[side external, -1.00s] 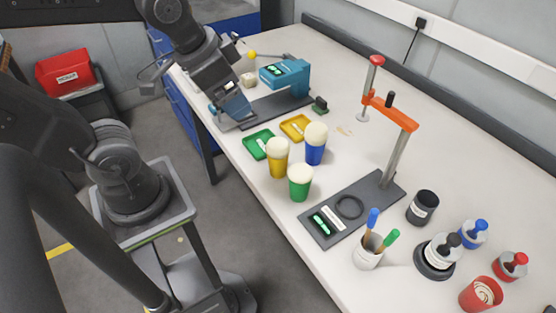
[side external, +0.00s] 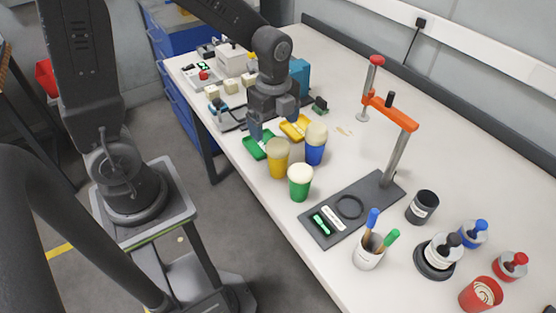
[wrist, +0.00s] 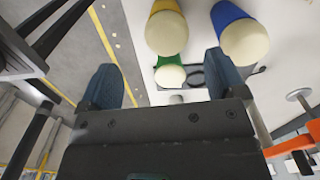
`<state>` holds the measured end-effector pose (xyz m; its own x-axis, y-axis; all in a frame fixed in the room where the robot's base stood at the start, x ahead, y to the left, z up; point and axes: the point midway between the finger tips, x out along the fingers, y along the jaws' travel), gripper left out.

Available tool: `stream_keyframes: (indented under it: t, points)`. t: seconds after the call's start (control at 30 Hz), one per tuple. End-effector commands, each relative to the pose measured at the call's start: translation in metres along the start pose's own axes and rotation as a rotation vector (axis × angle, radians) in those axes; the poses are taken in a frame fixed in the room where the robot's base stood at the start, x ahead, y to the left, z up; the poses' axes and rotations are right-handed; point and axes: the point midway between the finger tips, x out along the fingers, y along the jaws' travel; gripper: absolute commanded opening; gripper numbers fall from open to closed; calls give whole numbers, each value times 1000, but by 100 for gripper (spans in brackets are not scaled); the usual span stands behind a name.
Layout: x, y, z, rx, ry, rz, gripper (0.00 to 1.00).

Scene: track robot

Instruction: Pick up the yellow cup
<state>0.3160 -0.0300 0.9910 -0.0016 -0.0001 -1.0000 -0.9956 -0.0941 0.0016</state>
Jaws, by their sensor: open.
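The yellow cup (side external: 277,160) stands upright on the white table with a pale domed top. In the wrist view the yellow cup (wrist: 166,30) is at the top, left of centre, beyond the fingertips. A blue cup (side external: 316,146) stands just behind it to the right, and a green cup (side external: 300,184) stands in front. My gripper (side external: 272,122) is open and empty, above the small trays just behind the yellow cup and apart from it. In the wrist view its two fingers (wrist: 163,85) are spread wide. The wrist view also shows the blue cup (wrist: 238,35) and green cup (wrist: 169,72).
A green tray (side external: 255,149) and a yellow tray (side external: 297,128) lie beside the cups. A dark plate (side external: 335,222) with an orange-armed stand (side external: 390,110) is at the right. A brush holder (side external: 368,252) and several bottles stand at the front right.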

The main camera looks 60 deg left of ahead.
Motion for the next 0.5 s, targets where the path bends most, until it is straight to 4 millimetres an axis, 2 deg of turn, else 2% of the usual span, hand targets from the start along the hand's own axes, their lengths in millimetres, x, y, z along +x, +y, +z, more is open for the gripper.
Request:
stream_keyframes:
  t: [0.03, 0.13, 0.5]
  points:
    - [11, 1, 0, 0, 0, 6, 89]
    - [27, 1, 0, -1, 0, 5, 89]
    - [59, -4, -3, -1, 0, 3, 89]
